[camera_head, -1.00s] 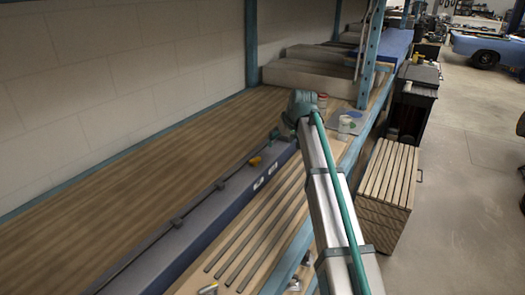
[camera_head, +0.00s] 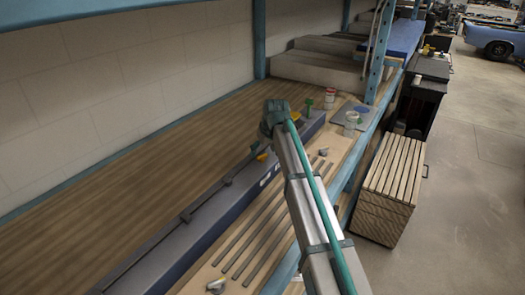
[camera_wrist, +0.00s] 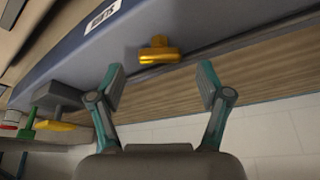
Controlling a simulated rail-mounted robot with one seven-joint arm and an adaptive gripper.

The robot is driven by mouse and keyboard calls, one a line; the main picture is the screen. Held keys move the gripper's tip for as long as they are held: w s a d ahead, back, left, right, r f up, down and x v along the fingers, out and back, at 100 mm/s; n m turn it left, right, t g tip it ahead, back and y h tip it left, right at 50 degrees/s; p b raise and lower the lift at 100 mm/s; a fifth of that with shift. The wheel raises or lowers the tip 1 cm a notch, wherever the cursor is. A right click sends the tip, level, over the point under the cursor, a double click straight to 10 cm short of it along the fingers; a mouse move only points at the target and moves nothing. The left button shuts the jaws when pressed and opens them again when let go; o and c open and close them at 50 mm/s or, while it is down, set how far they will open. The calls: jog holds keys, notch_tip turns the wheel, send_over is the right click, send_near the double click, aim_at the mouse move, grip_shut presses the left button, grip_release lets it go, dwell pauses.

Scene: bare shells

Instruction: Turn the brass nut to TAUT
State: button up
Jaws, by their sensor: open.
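The brass nut (camera_wrist: 158,52), a yellow winged piece, sits on the side of a long blue-grey beam (camera_wrist: 190,22) in the wrist view. In the head view the nut (camera_head: 262,156) shows small, just left of my arm. My gripper (camera_wrist: 161,76) is open and empty. Its two teal fingers point toward the beam, and the nut appears ahead of the gap between them, apart from both. A white label (camera_wrist: 103,15) with dark lettering lies on the beam; I cannot read it surely. In the head view my arm hides the fingertips.
A second yellow piece (camera_wrist: 55,126) on a grey block and a green fixture (camera_wrist: 28,124) stand at the left in the wrist view. Dark rods (camera_head: 255,235) lie on the bench front. The bench behind the beam is clear.

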aim_at(262, 158)
jog(key=shift+x, duration=1.15)
jog(key=shift+c, duration=0.3)
jog(key=c, duration=1.1)
